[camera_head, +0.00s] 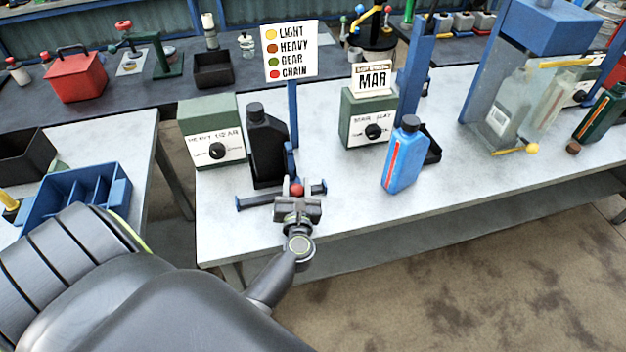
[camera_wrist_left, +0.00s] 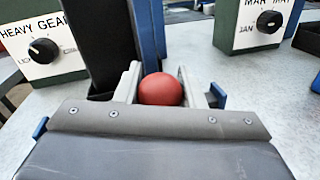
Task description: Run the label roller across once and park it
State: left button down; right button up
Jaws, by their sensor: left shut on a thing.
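The label roller's red knob (camera_wrist_left: 160,90) is between the fingers of my left gripper (camera_head: 297,192), which is shut on it. The knob also shows in the head view (camera_head: 296,187). The bottle stands upright near the blue post. The roller's body and its contact with the bottle are hidden by my gripper. My right gripper is in neither view.
A green box with a HEAVY GEAR dial (camera_head: 213,135) stands left of the bottle. A green box with a month dial (camera_head: 366,122) stands to the right. A blue bottle (camera_head: 404,155) stands near the front edge. The bench front between them is clear.

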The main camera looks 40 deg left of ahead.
pick_arm(q)
jog(key=s+a, duration=0.2)
jog(key=s, duration=0.1)
jog(key=s+a, duration=0.6)
jog(key=shift+s+a, duration=0.15)
jog(key=shift+s, duration=0.15)
jog(key=shift+r, duration=0.1)
jog(key=c, duration=1.3)
grip_release()
jog(key=o, duration=0.4)
jog(key=shift+s+a, duration=0.15)
jog(key=shift+c, duration=0.2)
